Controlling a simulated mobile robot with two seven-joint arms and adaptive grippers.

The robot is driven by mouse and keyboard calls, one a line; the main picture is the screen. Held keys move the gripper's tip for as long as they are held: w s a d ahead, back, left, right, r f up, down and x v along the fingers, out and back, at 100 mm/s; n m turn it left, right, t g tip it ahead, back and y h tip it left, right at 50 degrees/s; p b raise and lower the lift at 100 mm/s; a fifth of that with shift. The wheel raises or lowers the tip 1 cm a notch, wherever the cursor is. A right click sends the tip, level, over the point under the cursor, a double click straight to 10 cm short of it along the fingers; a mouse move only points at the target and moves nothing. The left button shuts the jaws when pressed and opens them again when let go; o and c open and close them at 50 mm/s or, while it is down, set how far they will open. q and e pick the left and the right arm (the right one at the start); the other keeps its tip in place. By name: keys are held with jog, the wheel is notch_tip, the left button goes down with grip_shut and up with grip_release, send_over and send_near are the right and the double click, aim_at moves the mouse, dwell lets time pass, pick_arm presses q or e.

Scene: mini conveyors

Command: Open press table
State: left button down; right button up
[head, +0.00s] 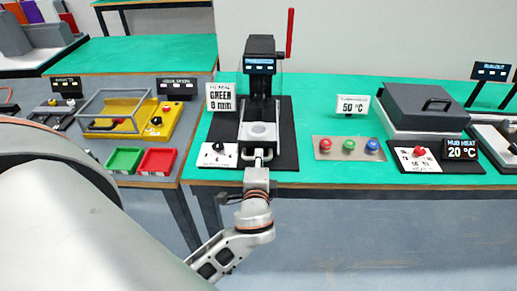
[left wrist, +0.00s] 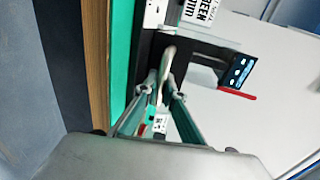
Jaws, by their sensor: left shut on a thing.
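The press (head: 261,85) stands on the green bench, a black column with a small blue display and a raised red lever (head: 290,33). Its press table (head: 257,131) is a grey plate with a round pad, low at the front, with a pale handle at its front edge. My left gripper (head: 258,158) is at this handle, shut on it. In the left wrist view, the fingers of my left gripper (left wrist: 163,92) are on either side of the pale handle (left wrist: 167,62). The gripper partly hides the handle in the head view. My right gripper is not in view.
A sign reading "GREEN" (head: 220,97) and a white plate with a black knob (head: 217,155) are left of the press. A panel with red, green and blue buttons (head: 348,147) is on the right. Green and red trays (head: 157,161) sit farther left.

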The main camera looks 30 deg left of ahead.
pick_arm(q)
jog(key=shift+s+d, duration=0.1)
jog(key=shift+s, duration=0.05)
jog(key=c, duration=2.4)
grip_release()
jog(key=v, duration=0.7)
jog(key=shift+s+d, duration=0.2)
jog(key=shift+a, duration=0.1)
